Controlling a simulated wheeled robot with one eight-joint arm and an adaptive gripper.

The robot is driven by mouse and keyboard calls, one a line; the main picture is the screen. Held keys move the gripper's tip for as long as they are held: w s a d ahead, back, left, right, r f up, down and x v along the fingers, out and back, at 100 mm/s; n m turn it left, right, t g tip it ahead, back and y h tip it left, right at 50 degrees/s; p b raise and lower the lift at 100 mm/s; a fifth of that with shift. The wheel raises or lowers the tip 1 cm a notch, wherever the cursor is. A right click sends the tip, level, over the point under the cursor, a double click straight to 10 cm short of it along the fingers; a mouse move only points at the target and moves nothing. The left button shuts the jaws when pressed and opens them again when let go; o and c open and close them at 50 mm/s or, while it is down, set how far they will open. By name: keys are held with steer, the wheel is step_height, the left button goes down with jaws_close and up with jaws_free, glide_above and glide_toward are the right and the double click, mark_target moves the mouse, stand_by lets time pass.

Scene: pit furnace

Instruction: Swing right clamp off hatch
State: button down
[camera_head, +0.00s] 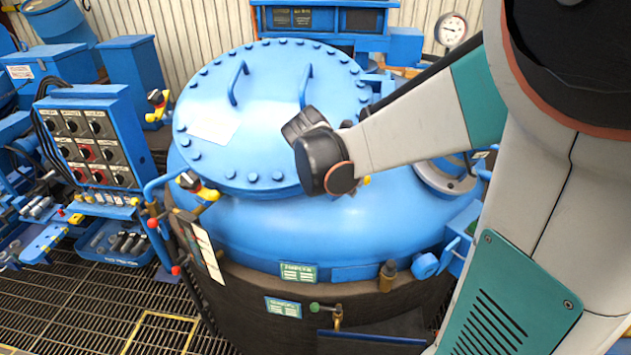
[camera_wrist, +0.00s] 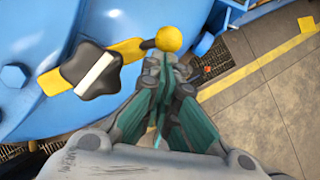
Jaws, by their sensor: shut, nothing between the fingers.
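The round blue hatch (camera_head: 262,130) with bolts around its rim and two handles lies shut on the vessel in the head view. In the wrist view, a clamp has a yellow bar (camera_wrist: 127,49), a black star knob (camera_wrist: 90,72) with a white stripe, and a yellow ball end (camera_wrist: 169,39). The bar lies over blue metal. My gripper (camera_wrist: 168,62) is shut and empty, its tips just below the ball in the picture; contact cannot be told. In the head view my arm hides the gripper and most of this clamp; only a yellow bit (camera_head: 367,180) shows.
Two other clamps, an upper one (camera_head: 157,101) and a lower one (camera_head: 197,185), sit at the hatch's left side. A control box (camera_head: 95,140) stands at the left. A pressure gauge (camera_head: 451,29) is behind. Floor with a yellow line (camera_wrist: 259,62) shows right in the wrist view.

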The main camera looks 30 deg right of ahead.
steer(key=shift+w+d+r+n+t, duration=0.3)
steer(key=shift+d+n, duration=0.2)
steer(key=shift+n, duration=0.35)
steer(key=shift+w+d+r+n+t, duration=0.2)
steer(key=shift+w+d+n+t, duration=0.25)
steer(key=shift+n, duration=0.35)
steer(key=shift+w+d+r+n+t, duration=0.25)
steer(key=shift+d+n, duration=0.3)
steer(key=shift+n, duration=0.3)
